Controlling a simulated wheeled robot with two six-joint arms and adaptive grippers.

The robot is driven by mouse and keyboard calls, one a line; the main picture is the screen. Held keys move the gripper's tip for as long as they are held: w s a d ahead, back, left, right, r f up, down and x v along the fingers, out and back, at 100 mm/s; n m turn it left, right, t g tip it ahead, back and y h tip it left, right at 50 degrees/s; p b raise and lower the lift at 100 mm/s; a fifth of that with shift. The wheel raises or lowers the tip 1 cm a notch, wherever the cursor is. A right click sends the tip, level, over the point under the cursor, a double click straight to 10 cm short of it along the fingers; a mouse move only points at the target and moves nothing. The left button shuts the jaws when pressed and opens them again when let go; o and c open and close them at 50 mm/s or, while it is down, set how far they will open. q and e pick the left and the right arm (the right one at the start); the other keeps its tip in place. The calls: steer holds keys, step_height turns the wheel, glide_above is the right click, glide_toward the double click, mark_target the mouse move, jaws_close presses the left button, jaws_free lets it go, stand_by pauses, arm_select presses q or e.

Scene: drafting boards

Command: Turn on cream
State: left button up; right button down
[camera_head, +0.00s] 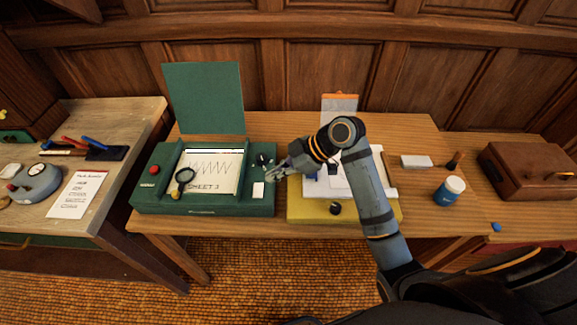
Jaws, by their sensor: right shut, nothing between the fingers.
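A mustard-yellow device (308,210) stands on the middle table, with white paper (313,186) on top and a black knob (335,208) on its front. It is the nearest to cream of the devices here. My right arm crosses above it and hides much of its top. My right gripper (279,172) is shut and empty, in the air near the right side of the green device (205,208). It appears close to that device's black knob (263,160) and white switch (258,189); contact cannot be told. My left gripper is not in view.
The green device has a raised lid (205,97), a red button (154,169) and a magnifier (183,177) over its sheet. A blue jar (449,192), a white block (416,162) and a brown case (530,170) are on the right. A side table (128,125) stands left.

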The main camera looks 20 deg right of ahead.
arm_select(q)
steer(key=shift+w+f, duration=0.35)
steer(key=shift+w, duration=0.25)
arm_select(e)
steer(key=v, duration=0.5)
steer(key=shift+w+d, duration=0.15)
